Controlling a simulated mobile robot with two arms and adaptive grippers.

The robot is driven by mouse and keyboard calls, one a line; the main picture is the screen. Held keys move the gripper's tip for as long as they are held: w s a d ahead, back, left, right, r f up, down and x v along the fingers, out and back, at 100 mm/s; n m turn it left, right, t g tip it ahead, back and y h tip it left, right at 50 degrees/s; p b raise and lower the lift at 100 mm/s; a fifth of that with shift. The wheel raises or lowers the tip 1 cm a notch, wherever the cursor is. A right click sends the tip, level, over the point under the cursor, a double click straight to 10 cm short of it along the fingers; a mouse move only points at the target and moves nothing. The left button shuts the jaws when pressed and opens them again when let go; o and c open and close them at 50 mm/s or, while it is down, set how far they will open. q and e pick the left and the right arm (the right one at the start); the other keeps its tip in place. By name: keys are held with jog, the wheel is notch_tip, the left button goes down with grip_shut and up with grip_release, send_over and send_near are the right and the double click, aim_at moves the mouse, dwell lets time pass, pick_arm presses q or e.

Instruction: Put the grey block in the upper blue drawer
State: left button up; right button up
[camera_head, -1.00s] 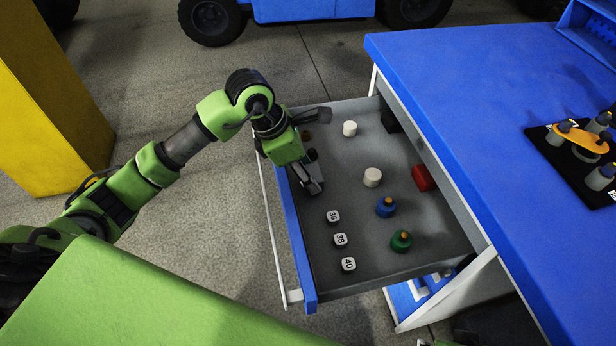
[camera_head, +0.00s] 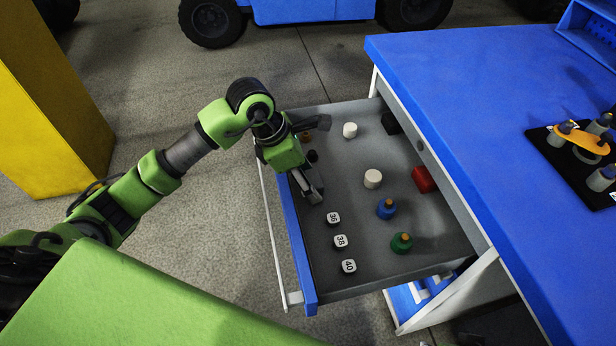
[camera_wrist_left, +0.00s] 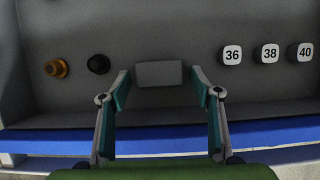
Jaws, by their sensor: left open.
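The grey block (camera_wrist_left: 152,74) lies on the drawer floor and shows in the left wrist view between my left gripper's fingertips, with a gap on each side. My left gripper (camera_head: 309,183) is open, pointing down into the drawer near its front, between a black knob and the tile marked 36. In the head view the gripper mostly hides the block. The upper blue drawer (camera_head: 349,284) is pulled out from the blue cabinet. Its blue front (camera_wrist_left: 190,140) also crosses the left wrist view. My right gripper is not in view.
The tile 36 (camera_head: 333,218), tiles 38 and 40, a black knob (camera_wrist_left: 98,64) and an orange knob (camera_wrist_left: 57,68) share the block's row. White cylinders, a blue knob (camera_head: 386,208), a green knob (camera_head: 401,243) and a red block (camera_head: 424,179) stand farther in.

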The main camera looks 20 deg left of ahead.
pick_arm(q)
jog(key=p+v, duration=0.1)
jog(key=v, duration=1.1)
jog(key=shift+f+p, duration=0.1)
jog(key=shift+p, duration=0.25)
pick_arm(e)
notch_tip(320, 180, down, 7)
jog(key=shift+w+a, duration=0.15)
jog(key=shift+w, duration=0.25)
pick_arm(q)
jog(key=shift+s, duration=0.1)
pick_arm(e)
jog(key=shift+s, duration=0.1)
